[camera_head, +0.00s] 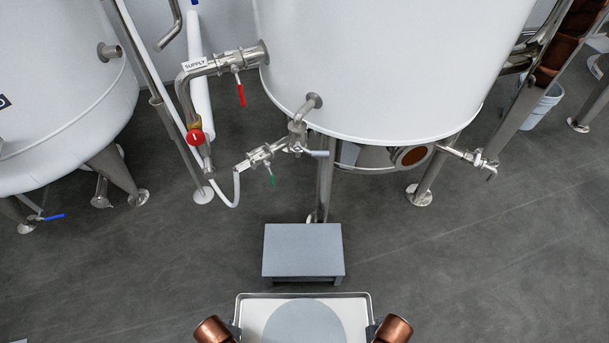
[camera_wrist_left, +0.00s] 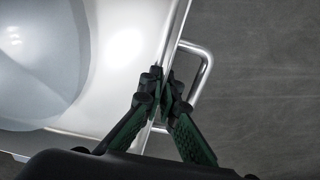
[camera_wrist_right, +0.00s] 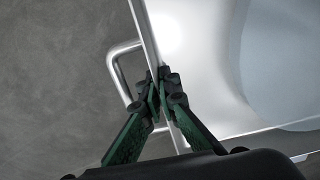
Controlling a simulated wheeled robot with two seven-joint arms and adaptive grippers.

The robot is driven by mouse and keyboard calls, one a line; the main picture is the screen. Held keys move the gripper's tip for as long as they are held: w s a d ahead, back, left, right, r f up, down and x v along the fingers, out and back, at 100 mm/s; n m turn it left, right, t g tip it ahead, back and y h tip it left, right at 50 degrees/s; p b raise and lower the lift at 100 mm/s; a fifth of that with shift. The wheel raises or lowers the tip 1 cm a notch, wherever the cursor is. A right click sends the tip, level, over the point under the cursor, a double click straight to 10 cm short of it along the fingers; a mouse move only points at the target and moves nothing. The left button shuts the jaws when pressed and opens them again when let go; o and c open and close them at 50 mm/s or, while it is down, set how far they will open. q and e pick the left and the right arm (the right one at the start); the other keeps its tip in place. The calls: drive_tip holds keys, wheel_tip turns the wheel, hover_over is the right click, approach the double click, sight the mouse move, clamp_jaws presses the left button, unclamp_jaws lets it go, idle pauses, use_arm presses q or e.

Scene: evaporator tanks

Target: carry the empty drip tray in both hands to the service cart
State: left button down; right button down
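The drip tray (camera_head: 358,305), shallow and pale metal with a raised rim and side handles, is at the bottom centre of the head view, its near part cut off. A round grey-blue patch covers much of its floor; I cannot tell whether it is liquid or a disc. My left gripper (camera_wrist_left: 160,88) is shut on the tray's wall beside the handle (camera_wrist_left: 207,65) in the left wrist view. My right gripper (camera_wrist_right: 161,88) is shut on the opposite wall beside the other handle (camera_wrist_right: 113,68) in the right wrist view. No service cart is in view.
A grey step (camera_head: 303,250) stands just beyond the tray. Behind it is a large white tank (camera_head: 390,60) on legs, with valves and a hose (camera_head: 235,190). Another tank (camera_head: 60,100) is at left, a white bucket (camera_head: 541,105) at far right.

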use_arm(q)
drive_tip(key=shift+w+r, duration=0.15)
drive_tip(key=shift+r, duration=0.2)
use_arm(e)
drive_tip(key=shift+w+r, duration=0.2)
drive_tip(key=shift+r, duration=0.2)
